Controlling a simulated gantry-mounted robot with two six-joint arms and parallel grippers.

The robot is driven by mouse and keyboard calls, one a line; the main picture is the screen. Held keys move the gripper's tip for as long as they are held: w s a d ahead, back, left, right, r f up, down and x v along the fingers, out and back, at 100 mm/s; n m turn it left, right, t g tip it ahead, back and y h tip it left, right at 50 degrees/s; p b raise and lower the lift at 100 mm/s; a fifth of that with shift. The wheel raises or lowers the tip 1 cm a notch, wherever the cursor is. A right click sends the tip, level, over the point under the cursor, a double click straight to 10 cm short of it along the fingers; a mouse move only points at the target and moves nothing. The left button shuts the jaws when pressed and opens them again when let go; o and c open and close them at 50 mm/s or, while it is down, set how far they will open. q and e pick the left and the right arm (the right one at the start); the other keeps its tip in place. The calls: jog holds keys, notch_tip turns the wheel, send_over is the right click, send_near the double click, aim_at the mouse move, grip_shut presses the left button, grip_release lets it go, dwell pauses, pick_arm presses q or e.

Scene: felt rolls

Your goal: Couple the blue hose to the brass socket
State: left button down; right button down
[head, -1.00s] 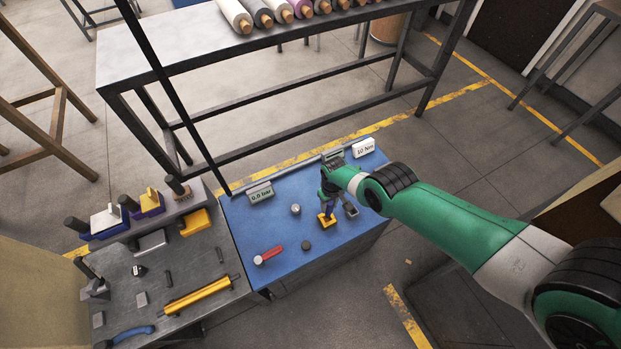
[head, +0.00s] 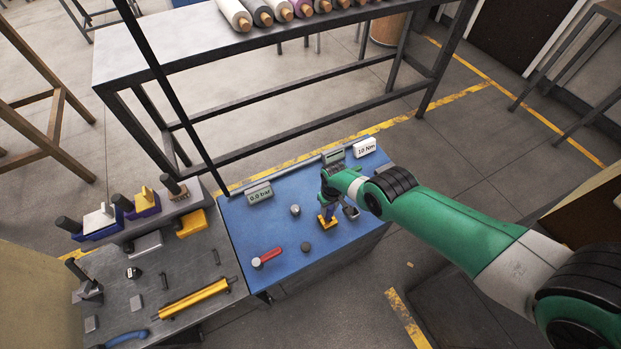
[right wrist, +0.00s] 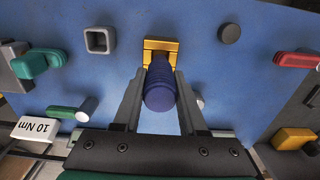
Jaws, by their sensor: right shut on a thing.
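The brass socket (head: 327,223) is a yellow block on the blue bench top; it also shows in the right wrist view (right wrist: 161,45). My right gripper (head: 327,203) is directly above it. In the right wrist view, my right gripper (right wrist: 161,78) is shut on the blue hose (right wrist: 160,90), a dark blue ribbed cylinder between the two fingers. The hose's far end points at the socket and overlaps it in this view. I cannot tell whether it is inside the socket or just above it. My left gripper is not in view.
A red-handled valve (head: 268,256), a dark round knob (head: 305,246) and a small metal post (head: 295,210) stand nearby on the blue top. A 0.0 bar display (head: 259,194) and a 10 Nm display (head: 365,147) sit at its back edge. A grey bench (head: 190,260) holds tools.

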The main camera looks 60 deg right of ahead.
aim_at(328, 214)
jog(key=shift+f+b, duration=2.05)
dwell(1.5)
jog(key=shift+c, duration=1.9)
grip_release()
notch_tip(328, 214, up, 12)
jog(key=p, duration=1.1)
jog(key=shift+f+p, duration=0.1)
jog(key=shift+p, duration=0.2)
jog(key=shift+f, duration=0.1)
